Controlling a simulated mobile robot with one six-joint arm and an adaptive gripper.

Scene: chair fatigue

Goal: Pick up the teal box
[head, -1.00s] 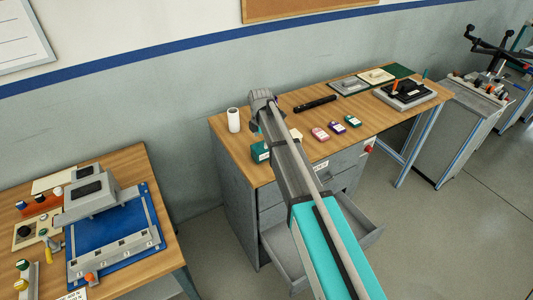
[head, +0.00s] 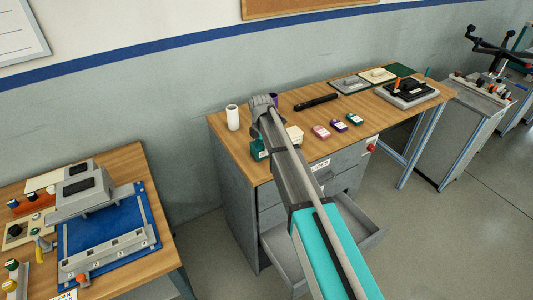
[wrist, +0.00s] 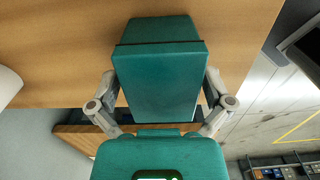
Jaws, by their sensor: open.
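The teal box (wrist: 160,85) fills the upper middle of the wrist view, a dark seam running across it near its top. It sits on the wooden desk top, near the desk's edge. In the head view the teal box (head: 258,150) shows only in part, left of my arm, which hides the rest. My gripper (wrist: 160,80) is open, with one finger on each side of the box. I cannot tell whether the fingers touch it.
A white roll (head: 233,118) stands left of my arm. A cream box (head: 295,135) is just right of it, with pink (head: 321,132), purple (head: 338,125) and green (head: 355,119) boxes beyond. An open drawer (head: 355,228) juts out below the desk.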

